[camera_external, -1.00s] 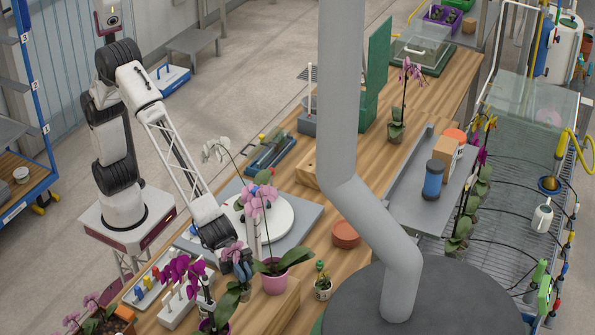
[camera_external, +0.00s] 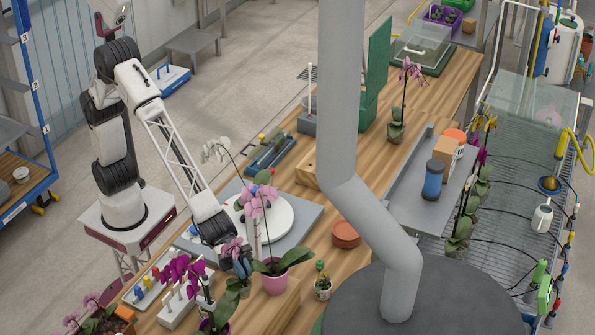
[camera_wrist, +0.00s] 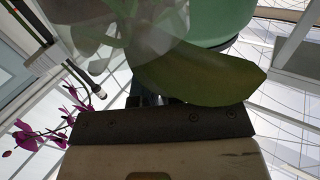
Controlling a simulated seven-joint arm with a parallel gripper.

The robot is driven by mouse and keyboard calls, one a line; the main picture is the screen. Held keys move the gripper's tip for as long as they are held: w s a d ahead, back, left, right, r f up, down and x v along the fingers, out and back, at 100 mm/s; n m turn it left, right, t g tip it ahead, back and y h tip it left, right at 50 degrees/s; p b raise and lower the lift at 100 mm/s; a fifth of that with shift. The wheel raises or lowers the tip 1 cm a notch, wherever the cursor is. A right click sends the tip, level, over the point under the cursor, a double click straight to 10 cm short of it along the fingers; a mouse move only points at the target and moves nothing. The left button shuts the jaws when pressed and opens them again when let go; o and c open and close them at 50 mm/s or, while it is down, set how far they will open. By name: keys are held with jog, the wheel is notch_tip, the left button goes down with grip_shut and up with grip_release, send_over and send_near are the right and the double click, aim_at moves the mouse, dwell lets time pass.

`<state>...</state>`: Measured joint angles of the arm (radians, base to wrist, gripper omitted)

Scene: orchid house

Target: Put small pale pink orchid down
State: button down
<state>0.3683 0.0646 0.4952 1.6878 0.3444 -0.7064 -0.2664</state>
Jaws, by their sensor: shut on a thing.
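The small pale pink orchid shows in the external view as dusty pink blooms (camera_external: 232,246) right at my gripper (camera_external: 243,269), above the front edge of the bench. My gripper is shut on it; the fingers are mostly hidden by the arm's end and leaves. In the wrist view a broad green leaf (camera_wrist: 205,78) hangs across the gripper's front, with a pale see-through shape (camera_wrist: 125,25) and a green rounded surface (camera_wrist: 216,18) above it. I cannot tell whether its base touches the bench.
A pink-potted orchid (camera_external: 275,283) stands close on the right, and magenta orchids (camera_external: 183,270) on the left. A white turntable (camera_external: 272,219) lies behind. A small cactus pot (camera_external: 322,288) and a terracotta saucer (camera_external: 346,234) are farther right. A grey post (camera_external: 340,90) blocks part of the view.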

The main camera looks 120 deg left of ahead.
jog(key=shift+r, duration=0.15)
notch_tip(320, 180, up, 11)
jog(key=w+a+r+n+t+y, duration=0.25)
jog(key=w+a+y, duration=0.2)
jog(key=a, duration=0.75)
jog(key=w+a+r+n+t+y, duration=0.15)
jog(key=w+a+n+y, duration=0.35)
jog(key=a, duration=0.6)
jog(key=w+a+r+n+g+y, duration=0.15)
jog(key=a+n+g+y, duration=0.6)
jog(key=a, duration=1.95)
jog(key=s+a+f+n+g+y, duration=0.2)
jog(key=s+a+n+g+y, duration=0.15)
jog(key=a, duration=0.65)
jog(key=s+a+f+n+g+y, duration=0.2)
jog(key=s+a+y, duration=0.2)
jog(key=a, duration=0.6)
jog(key=s+a+f+n+g+y, duration=0.2)
jog(key=s+a+n+g+y, duration=0.1)
jog(key=a, duration=0.7)
notch_tip(320, 180, down, 23)
jog(key=shift+d+f, duration=0.2)
